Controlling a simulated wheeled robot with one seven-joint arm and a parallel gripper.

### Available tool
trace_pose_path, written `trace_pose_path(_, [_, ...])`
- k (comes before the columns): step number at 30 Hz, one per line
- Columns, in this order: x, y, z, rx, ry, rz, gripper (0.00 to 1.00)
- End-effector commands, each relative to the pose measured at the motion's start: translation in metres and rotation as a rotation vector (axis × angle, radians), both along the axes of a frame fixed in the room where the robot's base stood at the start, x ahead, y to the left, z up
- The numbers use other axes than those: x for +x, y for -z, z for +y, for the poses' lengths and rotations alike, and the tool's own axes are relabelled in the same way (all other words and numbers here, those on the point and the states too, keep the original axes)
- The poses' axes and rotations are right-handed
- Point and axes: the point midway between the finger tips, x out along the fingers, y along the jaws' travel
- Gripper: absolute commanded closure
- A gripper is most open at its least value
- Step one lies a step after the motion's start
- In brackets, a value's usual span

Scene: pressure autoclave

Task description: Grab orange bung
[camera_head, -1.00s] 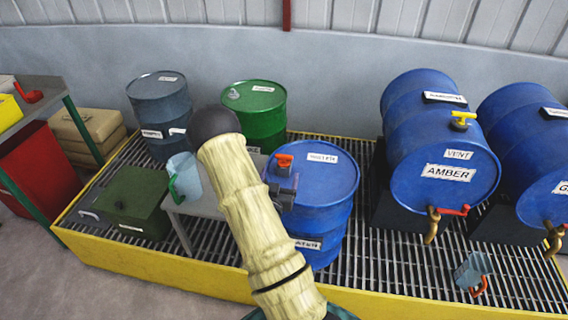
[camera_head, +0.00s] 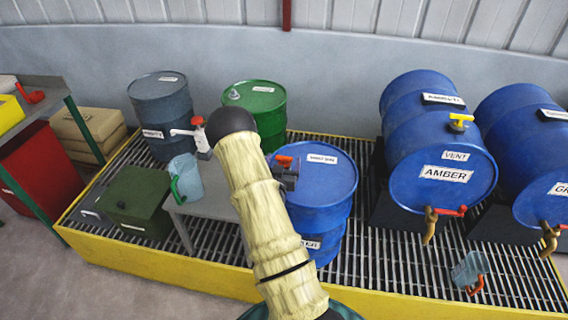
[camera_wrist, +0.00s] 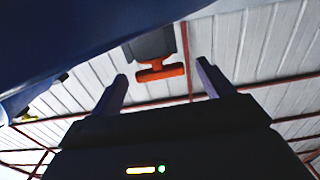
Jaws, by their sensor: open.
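The orange bung (camera_head: 284,161) sits on top of the upright blue drum (camera_head: 325,185), near its left edge. In the wrist view the bung (camera_wrist: 160,72) shows as an orange T-shaped handle under a grey block, framed between the two fingers. My gripper (camera_wrist: 162,71) is open with nothing between its pads; the bung appears just past the fingertips. In the head view my gripper (camera_head: 289,177) is a small grey shape right beside the bung, partly hidden by my arm. Whether a finger touches the bung cannot be told.
Lying blue drums (camera_head: 440,150) with taps stand at the right. A green drum (camera_head: 265,115) and a grey drum (camera_head: 160,110) stand behind. A jug (camera_head: 186,178) stands on a small grey table (camera_head: 215,204). Another jug (camera_head: 468,268) is on the grating.

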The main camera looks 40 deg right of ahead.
Motion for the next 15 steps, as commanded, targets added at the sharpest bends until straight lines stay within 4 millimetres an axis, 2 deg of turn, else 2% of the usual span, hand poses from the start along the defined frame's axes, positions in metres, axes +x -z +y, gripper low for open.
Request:
trace_pose_path(5, [0.012, -0.001, -0.015, 0.0, 0.001, 0.0, 0.2])
trace_pose_path(15, [0.014, 0.0, -0.016, 0.0, 0.0, 0.0, 0.2])
